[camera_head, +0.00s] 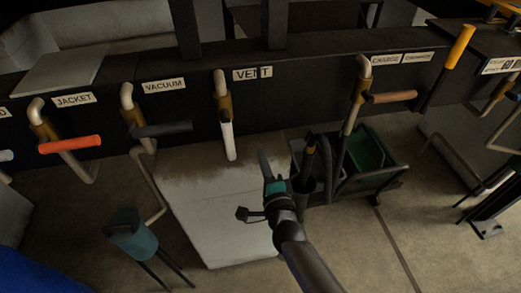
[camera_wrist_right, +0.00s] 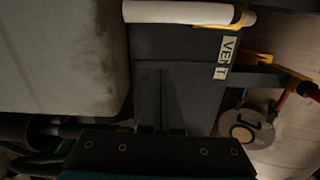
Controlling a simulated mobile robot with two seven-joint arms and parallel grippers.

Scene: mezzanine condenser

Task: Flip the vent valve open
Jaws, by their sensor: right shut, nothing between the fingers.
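The vent valve has a brass-coloured body (camera_head: 223,103) on a bent pale pipe, below the VENT label (camera_head: 252,73). Its white handle (camera_head: 228,141) hangs almost straight down from the body. In the right wrist view the white handle (camera_wrist_right: 180,12) lies across the top, with the VENT label (camera_wrist_right: 226,57) beside it. My right gripper (camera_head: 264,163) is shut and empty. In the head view it is just to the right of the handle's lower end, with a visible gap between them. My left gripper is not in view.
An orange-handled JACKET valve (camera_head: 70,145) and a dark-handled VACUUM valve (camera_head: 163,130) are to the left. A brown-handled CHARGE valve (camera_head: 390,97) is to the right. A pale block (camera_head: 215,215) stands below, with a green bin (camera_head: 367,148) to its right.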

